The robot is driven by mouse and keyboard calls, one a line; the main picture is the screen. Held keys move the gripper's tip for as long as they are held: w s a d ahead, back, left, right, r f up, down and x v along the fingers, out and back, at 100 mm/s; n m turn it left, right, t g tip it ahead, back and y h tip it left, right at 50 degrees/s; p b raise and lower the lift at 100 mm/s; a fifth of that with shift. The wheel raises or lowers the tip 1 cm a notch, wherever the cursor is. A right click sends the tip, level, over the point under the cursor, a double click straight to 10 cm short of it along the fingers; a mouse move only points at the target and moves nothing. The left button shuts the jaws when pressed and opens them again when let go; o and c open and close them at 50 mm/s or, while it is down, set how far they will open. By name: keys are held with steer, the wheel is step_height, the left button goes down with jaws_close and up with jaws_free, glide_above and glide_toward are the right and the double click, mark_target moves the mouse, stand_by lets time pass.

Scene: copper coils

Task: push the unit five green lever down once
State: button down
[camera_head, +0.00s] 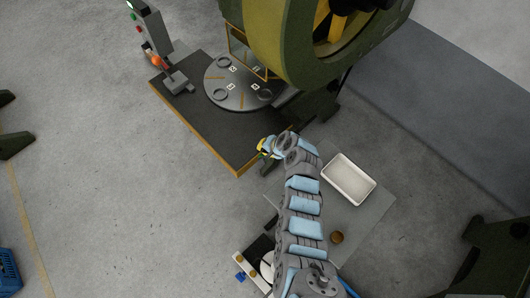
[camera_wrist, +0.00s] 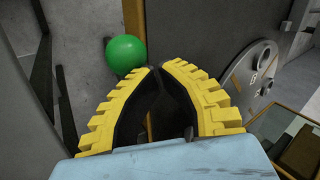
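The green round knob (camera_wrist: 125,54) of a lever shows in the wrist view, just beyond the fingertips and a little to their left. Its shaft is not clearly visible, and I cannot tell whether the knob touches my gripper. My gripper (camera_wrist: 158,70) has yellow ribbed fingers whose tips meet, with nothing seen between them. In the head view my gripper (camera_head: 264,148) is at the right front edge of the dark press table (camera_head: 205,125). The green knob cannot be made out there.
A green press (camera_head: 300,40) stands over a round dial plate (camera_head: 237,85). A control post (camera_head: 150,28) with buttons and an orange-red knob (camera_head: 157,62) is at the back left. A white tray (camera_head: 348,179) lies right of my arm. The floor at left is largely clear.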

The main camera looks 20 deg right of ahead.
mark_target(262, 155)
steer(key=shift+s+a+f+b, duration=0.1)
steer(key=shift+a+f+b, duration=0.15)
steer(key=shift+f, duration=0.3)
steer(key=shift+s+a+f+b, duration=0.1)
steer(key=shift+f+b, duration=0.25)
steer(key=shift+f, duration=0.15)
steer(key=shift+s+a+f+b, duration=0.1)
steer(key=shift+a+f+b, duration=0.15)
steer(key=shift+f, duration=0.3)
stand_by(1.9)
steer(key=shift+d+r, duration=0.1)
stand_by(0.5)
steer(key=shift+w+d+r+p, duration=0.15)
steer(key=shift+d+r+p, duration=0.2)
steer(key=shift+r, duration=0.5)
steer(key=shift+w+d+r+p, duration=0.1)
steer(key=shift+d+r+p, duration=0.1)
steer(key=shift+r+p, duration=0.5)
steer(key=shift+w+d+r+p, duration=0.2)
steer(key=shift+d+r, duration=0.1)
steer(key=shift+r, duration=0.75)
steer(key=shift+r, duration=0.1)
